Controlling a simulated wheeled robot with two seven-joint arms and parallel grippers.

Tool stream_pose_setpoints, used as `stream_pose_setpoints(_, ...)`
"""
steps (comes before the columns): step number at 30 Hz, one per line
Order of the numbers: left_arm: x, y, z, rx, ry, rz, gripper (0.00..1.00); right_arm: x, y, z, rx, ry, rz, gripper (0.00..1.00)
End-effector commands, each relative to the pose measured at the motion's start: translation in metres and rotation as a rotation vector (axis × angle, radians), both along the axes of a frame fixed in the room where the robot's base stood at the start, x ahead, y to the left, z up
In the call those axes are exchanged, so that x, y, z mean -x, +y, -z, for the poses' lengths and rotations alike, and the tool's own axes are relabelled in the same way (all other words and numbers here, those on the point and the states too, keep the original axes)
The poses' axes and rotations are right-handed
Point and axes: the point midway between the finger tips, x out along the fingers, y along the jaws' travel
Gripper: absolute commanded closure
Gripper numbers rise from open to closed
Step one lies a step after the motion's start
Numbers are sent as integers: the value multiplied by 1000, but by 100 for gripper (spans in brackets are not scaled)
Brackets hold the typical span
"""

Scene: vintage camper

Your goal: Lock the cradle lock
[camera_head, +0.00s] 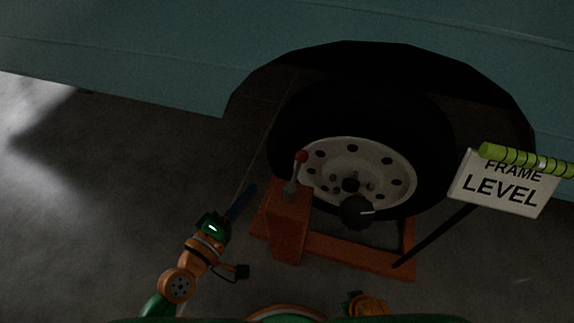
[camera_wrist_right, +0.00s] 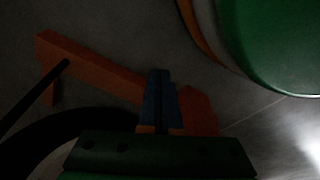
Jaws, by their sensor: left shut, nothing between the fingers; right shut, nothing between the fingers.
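The orange wheel cradle (camera_head: 352,254) sits on the floor around the lower part of the camper's wheel (camera_head: 352,172). A lever with a red knob (camera_head: 301,156) rises from the orange block (camera_head: 288,215) at the cradle's left, leaning slightly right. My left gripper (camera_head: 248,191) is shut and empty, left of the block and apart from the lever. My right gripper (camera_wrist_right: 158,74) is shut and empty in the right wrist view, with the orange cradle bar (camera_wrist_right: 90,65) beyond its blue fingers. An orange piece of the cradle (camera_wrist_right: 198,110) shows beside them. The lever is not visible there.
A dark round knob (camera_head: 355,212) stands before the wheel. A "FRAME LEVEL" sign (camera_head: 500,190) and a yellow-green tube (camera_head: 525,160) are at the right, near a dark slanting rod (camera_head: 432,236). The camper's body (camera_head: 150,65) overhangs. The floor at left (camera_head: 90,210) is clear.

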Motion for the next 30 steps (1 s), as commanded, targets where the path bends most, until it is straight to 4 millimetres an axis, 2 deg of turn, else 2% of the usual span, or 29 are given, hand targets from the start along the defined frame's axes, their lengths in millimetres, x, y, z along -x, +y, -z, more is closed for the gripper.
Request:
stream_pose_setpoints(10, -6, -3, -2, -1, -2, -2, 100, 1, 0, -2, 0, 1, 0, 100)
stream_pose_setpoints(14, -25, -13, 0, 3, -4, -3, 100, 2, 0, -2, 0, 2, 0, 100)
stream_pose_setpoints(18, -52, -28, 7, 0, -3, -2, 100, -3, 1, -2, -1, -5, 0, 100)
stream_pose_setpoints(24, -89, -49, 13, 0, -2, -1, 100, -15, 4, -14, -6, -16, 3, 100)
stream_pose_setpoints(30, -96, -77, 19, 0, 1, 0, 100, -21, 5, -23, -8, -22, 5, 100)
